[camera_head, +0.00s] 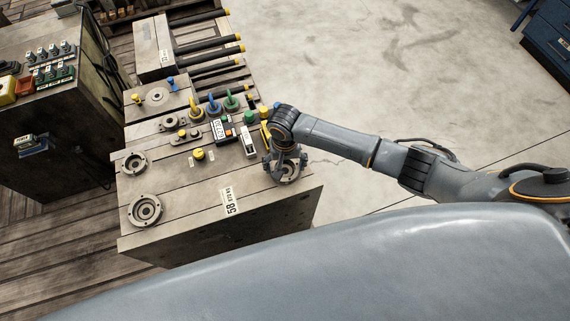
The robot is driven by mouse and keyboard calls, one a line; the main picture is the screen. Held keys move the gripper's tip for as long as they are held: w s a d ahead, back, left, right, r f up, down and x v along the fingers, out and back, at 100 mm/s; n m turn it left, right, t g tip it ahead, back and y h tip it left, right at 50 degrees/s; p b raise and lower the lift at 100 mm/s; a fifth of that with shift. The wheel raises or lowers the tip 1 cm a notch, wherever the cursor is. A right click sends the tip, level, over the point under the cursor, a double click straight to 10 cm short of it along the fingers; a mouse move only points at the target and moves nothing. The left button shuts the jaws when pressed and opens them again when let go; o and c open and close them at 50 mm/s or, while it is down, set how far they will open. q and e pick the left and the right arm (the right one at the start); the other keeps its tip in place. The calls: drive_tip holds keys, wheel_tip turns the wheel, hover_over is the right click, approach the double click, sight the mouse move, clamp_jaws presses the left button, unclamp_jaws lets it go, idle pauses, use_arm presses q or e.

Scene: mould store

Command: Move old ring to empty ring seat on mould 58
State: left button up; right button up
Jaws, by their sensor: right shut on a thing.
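Mould 58 (200,228) is a large grey steel block with a white label reading 58. My right gripper (284,163) is over its right front corner, pointing down. It is shut on a grey ring (290,174), which I take to be the old ring; the fingers partly hide it. I cannot tell whether this ring rests in a seat or is just above the surface. Two round grey ring fittings show at the left of the mould, one at the left edge (135,163) and one at the front left corner (145,210). My left gripper is not in view.
Yellow, blue and green fittings (213,106), a small black-and-white device (221,130) and a yellow knob (199,154) stand on the mould. Another block with dark rods (153,45) is behind. A cabinet (60,130) stands left.

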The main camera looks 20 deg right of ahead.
drive_tip(key=shift+f, duration=0.2)
idle(0.5)
drive_tip(key=o, duration=1.6)
wheel_tip(320, 180, up, 12)
